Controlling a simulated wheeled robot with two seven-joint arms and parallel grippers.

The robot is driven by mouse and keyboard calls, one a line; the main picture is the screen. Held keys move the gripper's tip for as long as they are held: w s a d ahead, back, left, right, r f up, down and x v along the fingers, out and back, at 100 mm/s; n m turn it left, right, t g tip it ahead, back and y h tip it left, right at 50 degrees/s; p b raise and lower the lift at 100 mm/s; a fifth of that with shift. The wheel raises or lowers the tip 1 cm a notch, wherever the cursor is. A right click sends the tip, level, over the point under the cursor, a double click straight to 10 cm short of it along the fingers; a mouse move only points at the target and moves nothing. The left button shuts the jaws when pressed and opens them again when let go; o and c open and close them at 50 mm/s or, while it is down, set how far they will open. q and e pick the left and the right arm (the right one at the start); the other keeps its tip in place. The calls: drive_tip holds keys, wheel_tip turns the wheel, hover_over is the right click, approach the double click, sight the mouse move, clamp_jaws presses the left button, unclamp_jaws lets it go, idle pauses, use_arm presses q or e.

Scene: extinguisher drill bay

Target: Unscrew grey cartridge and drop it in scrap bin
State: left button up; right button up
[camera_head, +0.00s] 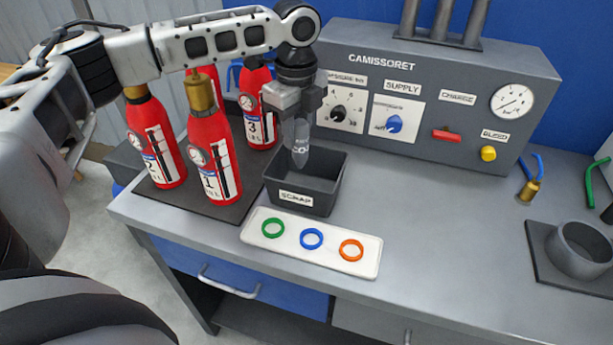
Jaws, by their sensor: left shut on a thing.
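The grey cartridge (300,143) hangs upright from my left gripper (298,112), which is shut on its upper part. Its lower end shows against the opening of the black scrap bin (306,202), which carries a SCRAP label. I cannot tell whether that end is above the rim or just below it. The bin's floor is mostly hidden. My right gripper is not in view.
Red extinguishers numbered 1 (214,165), 2 (155,140) and 3 (258,110) stand left of the bin on a dark mat. A white tray (285,257) with three coloured rings lies in front. The CAMISSORET panel (440,75) stands behind.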

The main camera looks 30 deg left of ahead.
sight(298, 147)
use_arm(q)
drive_tip(key=shift+f, duration=2.15)
drive_tip(key=o, duration=1.1)
drive_tip(key=shift+o, duration=0.2)
drive_tip(key=shift+r, duration=0.15)
wheel_tip(298, 147, up, 16)
drive_tip(key=shift+d+f+b, duration=0.1)
drive_tip(key=shift+f+b, duration=0.05)
drive_tip(key=shift+b, duration=0.25)
